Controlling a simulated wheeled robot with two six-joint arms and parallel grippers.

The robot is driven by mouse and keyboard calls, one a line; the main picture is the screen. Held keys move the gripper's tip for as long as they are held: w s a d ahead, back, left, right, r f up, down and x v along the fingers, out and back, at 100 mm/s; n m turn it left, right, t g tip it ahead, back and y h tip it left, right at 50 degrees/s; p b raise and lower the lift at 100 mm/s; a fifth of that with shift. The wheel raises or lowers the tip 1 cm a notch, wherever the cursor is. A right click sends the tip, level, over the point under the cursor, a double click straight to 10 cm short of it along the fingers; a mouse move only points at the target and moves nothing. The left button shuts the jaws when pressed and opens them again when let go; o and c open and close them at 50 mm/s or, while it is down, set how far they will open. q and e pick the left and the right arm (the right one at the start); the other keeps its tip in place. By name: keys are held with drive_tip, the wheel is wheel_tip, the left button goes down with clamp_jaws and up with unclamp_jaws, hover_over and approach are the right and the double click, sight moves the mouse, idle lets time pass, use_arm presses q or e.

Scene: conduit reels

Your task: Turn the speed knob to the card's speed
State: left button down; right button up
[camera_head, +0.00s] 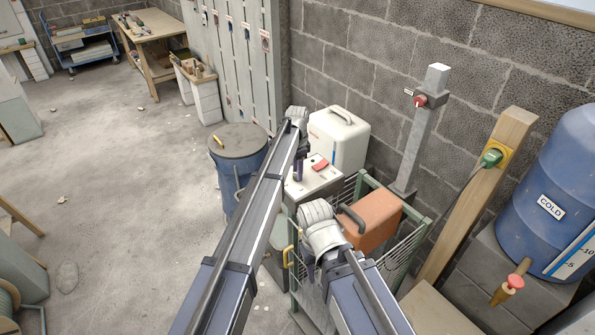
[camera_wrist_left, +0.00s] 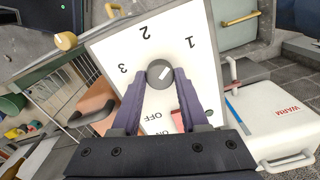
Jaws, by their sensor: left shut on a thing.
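The speed knob (camera_wrist_left: 160,74) is a dark round dial with a white mark, on a white panel (camera_wrist_left: 120,55) printed 1, 2, 3, OFF and ON. My left gripper (camera_wrist_left: 158,88) is shut on the knob, a finger on each side. The mark lies slanted, its upper end toward the 1 side in the wrist view; its exact setting is unclear. In the head view my left gripper (camera_head: 298,168) points down at the panel top (camera_head: 322,184), hiding the knob. A red switch (camera_wrist_left: 184,107) sits beside OFF and ON. My right gripper is mostly hidden below its wrist in the head view. I cannot make out a speed card.
A wire cart (camera_head: 398,248) with an orange-brown case (camera_head: 372,222) stands right of the panel. A white box (camera_head: 338,140) is behind it, and a blue drum (camera_head: 238,160) with a lid is to the left. Open floor lies farther left.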

use_arm(q)
drive_tip(key=n, duration=1)
drive_tip(key=shift+s+n, duration=0.1)
drive_tip(key=shift+n, duration=0.4)
idle(0.3)
drive_tip(key=shift+c, duration=2.1)
unclamp_jaws()
wheel_tip(320, 180, up, 8)
drive_tip(key=p, duration=0.8)
drive_tip(key=shift+f, duration=0.1)
